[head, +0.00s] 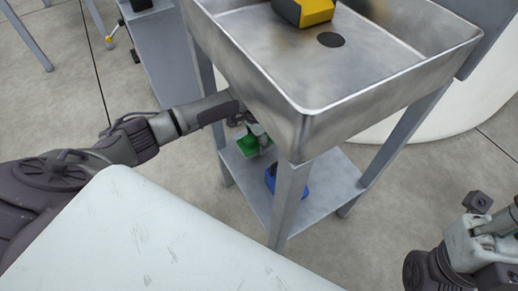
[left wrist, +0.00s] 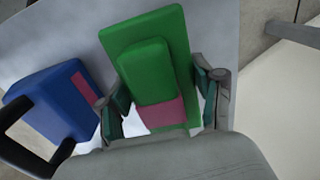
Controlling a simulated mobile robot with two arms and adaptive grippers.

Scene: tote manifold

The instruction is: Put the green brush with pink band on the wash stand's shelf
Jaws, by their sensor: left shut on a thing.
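The green brush with a pink band (left wrist: 160,75) is between the fingers of my left gripper (left wrist: 162,108), which is shut on it. In the head view, the green brush (head: 251,147) shows beneath the sink's left side, over the wash stand's shelf (head: 318,205). The sink and gripper partly hide it there. In the left wrist view, the grey shelf (left wrist: 75,50) lies behind the brush. I cannot tell whether the brush touches the shelf. Part of my right arm shows at the lower right, but its fingers are not in view.
A blue brush with a pink band (left wrist: 52,103) is on the shelf beside the green one. A front leg (head: 288,205) partly hides it in the head view. The metal sink (head: 300,118) is overhead, holding a yellow and black object (head: 316,12). A white surface (head: 150,240) is in front.

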